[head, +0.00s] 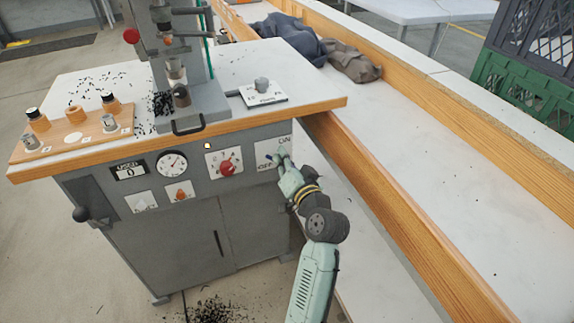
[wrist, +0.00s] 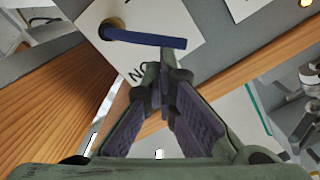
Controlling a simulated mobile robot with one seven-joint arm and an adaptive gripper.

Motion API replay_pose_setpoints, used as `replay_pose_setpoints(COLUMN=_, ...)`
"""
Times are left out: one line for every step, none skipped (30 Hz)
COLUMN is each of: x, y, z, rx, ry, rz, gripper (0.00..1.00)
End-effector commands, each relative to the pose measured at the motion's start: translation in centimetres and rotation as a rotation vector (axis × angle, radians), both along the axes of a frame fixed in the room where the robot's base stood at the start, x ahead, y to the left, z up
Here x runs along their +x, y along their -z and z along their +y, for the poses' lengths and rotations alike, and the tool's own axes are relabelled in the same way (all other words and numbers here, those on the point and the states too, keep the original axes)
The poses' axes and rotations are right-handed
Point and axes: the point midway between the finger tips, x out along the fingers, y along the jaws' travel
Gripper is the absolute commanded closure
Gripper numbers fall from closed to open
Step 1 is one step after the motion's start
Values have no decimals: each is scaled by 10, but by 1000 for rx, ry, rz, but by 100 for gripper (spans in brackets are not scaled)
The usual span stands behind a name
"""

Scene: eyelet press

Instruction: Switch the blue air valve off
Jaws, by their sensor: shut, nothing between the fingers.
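The white valve plate (head: 264,150) is on the right of the grey press cabinet's front, with ON at its upper right and OFF at its lower left. The blue valve lever (wrist: 150,39) runs from a dark round pivot at the left to the right in the wrist view. The letters of ON show upside down below it. In the head view my gripper hides most of the lever. My gripper (wrist: 166,82) is shut and empty, with its fingertips at the plate, close to the lever. I cannot tell whether they touch it.
A red knob (head: 227,168), a gauge (head: 172,163) and an orange knob (head: 180,194) sit left of the valve. The press table's wooden edge (head: 240,124) juts out above. A wooden-edged bench (head: 380,200) runs along the right, close to my arm.

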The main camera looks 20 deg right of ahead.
Motion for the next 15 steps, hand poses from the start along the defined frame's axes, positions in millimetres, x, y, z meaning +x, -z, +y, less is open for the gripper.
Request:
replay_pose_setpoints(x=1, y=7, z=4, rx=-43, ry=-3, rz=-4, gripper=100)
replay_pose_setpoints(x=1, y=8, z=5, rx=-72, ry=-3, rz=-5, gripper=100)
replay_pose_setpoints(x=1, y=10, z=8, rx=-110, ry=-4, rz=-6, gripper=100)
replay_pose_setpoints(x=1, y=10, z=9, rx=-138, ry=-3, rz=-6, gripper=100)
replay_pose_setpoints(x=0, y=11, z=11, rx=-168, ry=-3, rz=-7, gripper=100)
replay_pose_setpoints(x=0, y=12, z=13, rx=-205, ry=-3, rz=-9, gripper=100)
replay_pose_setpoints(x=0, y=13, z=14, rx=-233, ry=-1, rz=-9, gripper=100)
replay_pose_setpoints(x=0, y=13, z=15, rx=-261, ry=-2, rz=-10, gripper=100)
replay_pose_setpoints(x=0, y=14, z=17, rx=-296, ry=-2, rz=-12, gripper=100)
replay_pose_setpoints(x=0, y=15, z=18, rx=-323, ry=-2, rz=-13, gripper=100)
replay_pose_setpoints(x=0, y=16, z=19, rx=-347, ry=-1, rz=-13, gripper=100)
replay_pose_setpoints(x=0, y=17, z=21, rx=-379, ry=-1, rz=-14, gripper=100)
replay_pose_setpoints(x=0, y=18, z=22, rx=-404, ry=-1, rz=-15, gripper=100)
replay_pose_setpoints(x=0, y=18, z=22, rx=-426, ry=0, rz=-15, gripper=100)
replay_pose_setpoints(x=0, y=19, z=24, rx=-455, ry=0, rz=-16, gripper=100)
